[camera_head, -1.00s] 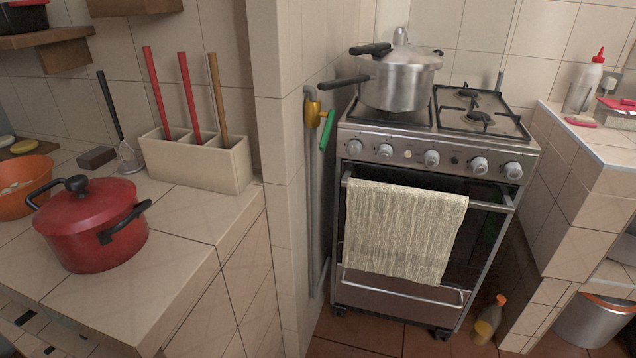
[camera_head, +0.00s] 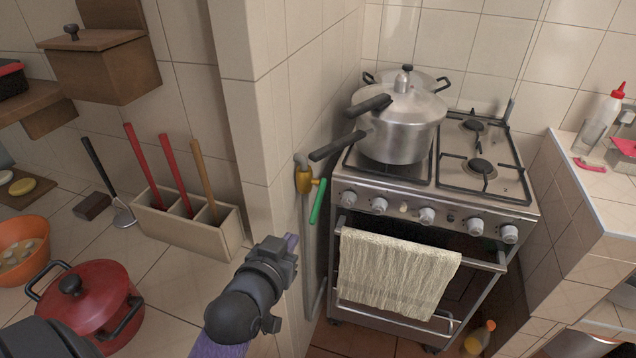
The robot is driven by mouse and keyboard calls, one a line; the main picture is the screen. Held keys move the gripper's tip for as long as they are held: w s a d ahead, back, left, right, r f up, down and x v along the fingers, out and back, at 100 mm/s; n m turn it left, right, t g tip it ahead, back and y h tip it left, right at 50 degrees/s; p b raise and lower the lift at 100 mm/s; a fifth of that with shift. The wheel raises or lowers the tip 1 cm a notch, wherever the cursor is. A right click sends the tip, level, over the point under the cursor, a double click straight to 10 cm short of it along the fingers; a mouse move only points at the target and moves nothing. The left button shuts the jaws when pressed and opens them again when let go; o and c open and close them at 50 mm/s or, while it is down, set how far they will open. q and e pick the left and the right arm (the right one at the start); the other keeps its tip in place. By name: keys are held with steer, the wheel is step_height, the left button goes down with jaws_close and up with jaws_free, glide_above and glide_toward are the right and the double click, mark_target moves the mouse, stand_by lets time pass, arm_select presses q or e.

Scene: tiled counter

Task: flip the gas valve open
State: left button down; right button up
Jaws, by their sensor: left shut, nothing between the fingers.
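The gas valve has a yellow body (camera_head: 304,179) on a grey pipe that runs down the tiled side wall left of the stove. Its green lever (camera_head: 318,201) hangs down beside the body, slightly tilted. My left gripper (camera_head: 284,250), dark grey, comes up from the bottom over the left counter's edge. It is below and left of the valve in the picture, apart from the lever, and holds nothing. Its fingertips are mostly hidden behind its dark body. My right gripper does not show.
The stove (camera_head: 430,212) with a pressure cooker (camera_head: 400,125) stands right of the valve; the cooker's long handle points toward it. A towel (camera_head: 395,270) hangs on the oven bar. A red pot (camera_head: 88,300) and a utensil box (camera_head: 190,235) sit on the left counter.

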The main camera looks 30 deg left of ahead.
arm_select(q)
steer(key=shift+a+r, duration=0.15)
steer(key=shift+r, duration=0.8)
steer(key=b, duration=0.3)
glide_toward(317, 204)
steer(key=w+r, duration=0.2)
steer(key=w, duration=0.1)
steer(key=w+f, duration=0.1)
steer(key=w+a+f+b, duration=0.1)
steer(key=shift+w+a+f, duration=0.1)
steer(key=shift+a+f, duration=0.05)
steer(key=shift+f, duration=0.2)
steer(key=shift+w+a+f, duration=0.1)
steer(key=shift+w+f, duration=0.35)
steer(key=shift+f, duration=0.15)
